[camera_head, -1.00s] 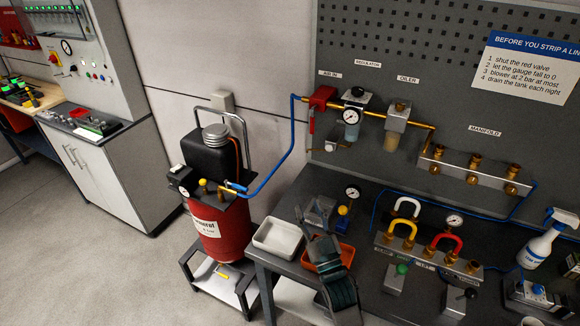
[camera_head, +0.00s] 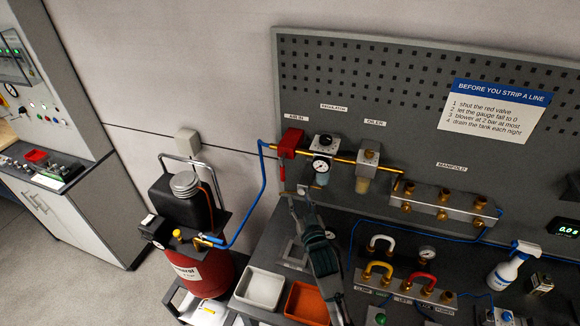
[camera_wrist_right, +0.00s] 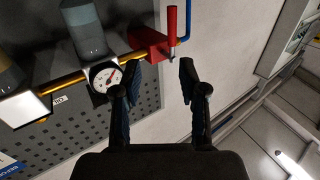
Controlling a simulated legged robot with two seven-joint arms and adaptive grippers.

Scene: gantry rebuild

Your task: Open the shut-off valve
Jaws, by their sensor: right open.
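The shut-off valve (camera_head: 290,143) is a red block at the left end of the brass air line on the grey pegboard, under the AIR IN label. Its red lever (camera_head: 282,171) hangs straight down from it. The valve (camera_wrist_right: 153,46) and lever (camera_wrist_right: 172,24) also show in the wrist view, just beyond the fingertips. My right gripper (camera_head: 301,200) is below the valve and slightly right of it, fingers pointing up. My left gripper is not in view.
The regulator (camera_head: 321,168) with its gauge and the oiler (camera_head: 367,172) sit right of the valve. A blue hose (camera_head: 263,190) drops on its left to the red compressor (camera_head: 203,275). White (camera_head: 260,288) and orange (camera_head: 306,304) trays lie on the bench below.

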